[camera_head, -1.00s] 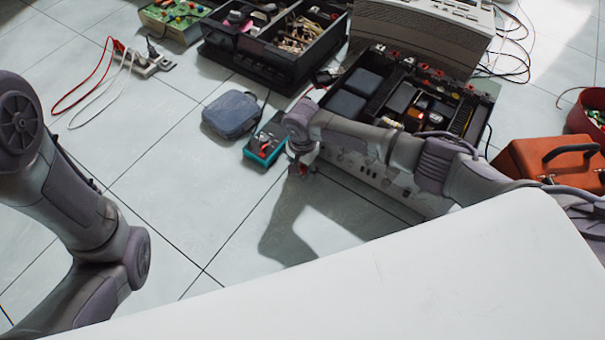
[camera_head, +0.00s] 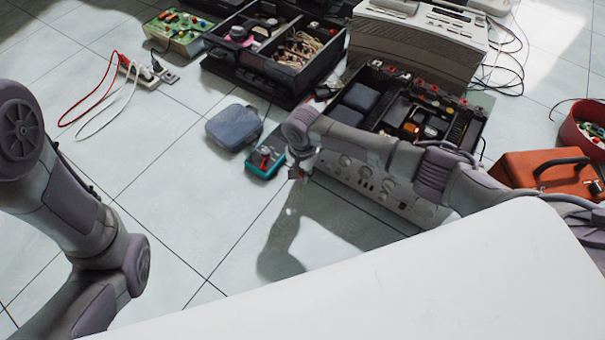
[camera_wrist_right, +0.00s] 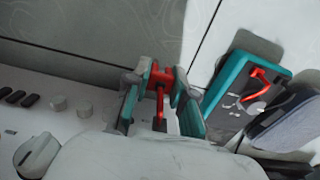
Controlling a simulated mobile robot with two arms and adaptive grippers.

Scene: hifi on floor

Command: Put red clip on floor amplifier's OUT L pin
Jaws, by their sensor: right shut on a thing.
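The floor amplifier (camera_head: 372,188) is open-topped, with a pale front panel of knobs facing me. Part of this panel also shows at lower left in the right wrist view (camera_wrist_right: 85,125). My right gripper (camera_head: 298,173) is low, by the amplifier's front left corner. In the right wrist view, its teal-edged fingers (camera_wrist_right: 160,88) are shut on the red clip (camera_wrist_right: 162,77), which sits between them beyond the panel edge. I cannot make out the OUT L pin; my right arm hides part of the amplifier. My left arm shows at left, but its gripper is out of view.
A teal meter (camera_head: 265,162) with a red lead and a blue-grey pouch (camera_head: 234,127) lie just left of the right gripper. A black parts box (camera_head: 255,68) is behind, an orange case (camera_head: 535,168) at right. Floor in front is clear; a white surface fills the near foreground.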

